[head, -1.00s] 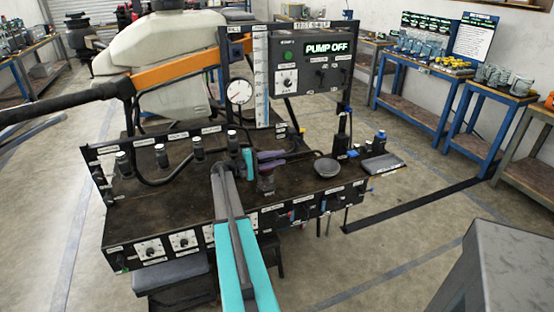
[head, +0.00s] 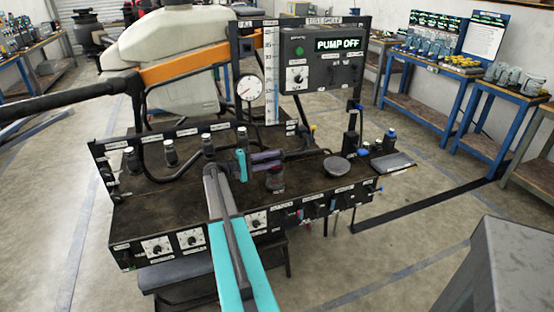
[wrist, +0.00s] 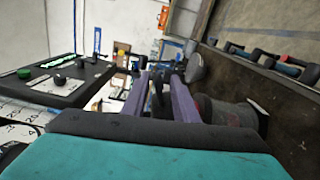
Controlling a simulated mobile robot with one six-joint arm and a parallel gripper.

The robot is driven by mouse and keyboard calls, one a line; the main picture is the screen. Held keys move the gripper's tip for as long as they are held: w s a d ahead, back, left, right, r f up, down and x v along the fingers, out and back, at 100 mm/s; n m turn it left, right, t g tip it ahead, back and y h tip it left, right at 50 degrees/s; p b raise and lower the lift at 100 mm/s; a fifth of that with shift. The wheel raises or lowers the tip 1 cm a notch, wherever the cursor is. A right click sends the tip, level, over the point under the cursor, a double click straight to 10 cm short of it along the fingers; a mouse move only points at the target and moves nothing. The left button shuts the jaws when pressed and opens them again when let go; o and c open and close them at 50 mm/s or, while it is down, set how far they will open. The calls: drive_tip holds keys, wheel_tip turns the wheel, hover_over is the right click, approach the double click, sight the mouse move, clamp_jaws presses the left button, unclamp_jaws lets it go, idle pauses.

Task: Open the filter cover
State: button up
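A short dark cylinder with a reddish band (head: 276,181) stands on the bench top and looks like the filter with its cover; I cannot read a label on it. It also shows in the wrist view as a dark round body (wrist: 232,113), right of the fingers. My gripper (head: 283,160) has purple fingers, one behind the other in the head view, just above and behind the cylinder's top. In the wrist view my gripper (wrist: 166,88) has its fingers apart with no object held between them. The gripper and the cylinder look close; I cannot tell whether they touch.
A round dark disc (head: 336,166) lies right of the cylinder. Several black capped fittings (head: 170,152) and a hose line the bench's left back. A gauge (head: 250,88) and the control panel reading PUMP OFF (head: 322,75) stand behind. Knobs (head: 190,238) line the front.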

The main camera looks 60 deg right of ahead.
drive_tip(key=shift+w+a, duration=0.4)
drive_tip(key=shift+w, duration=0.05)
drive_tip(key=shift+c, duration=0.4)
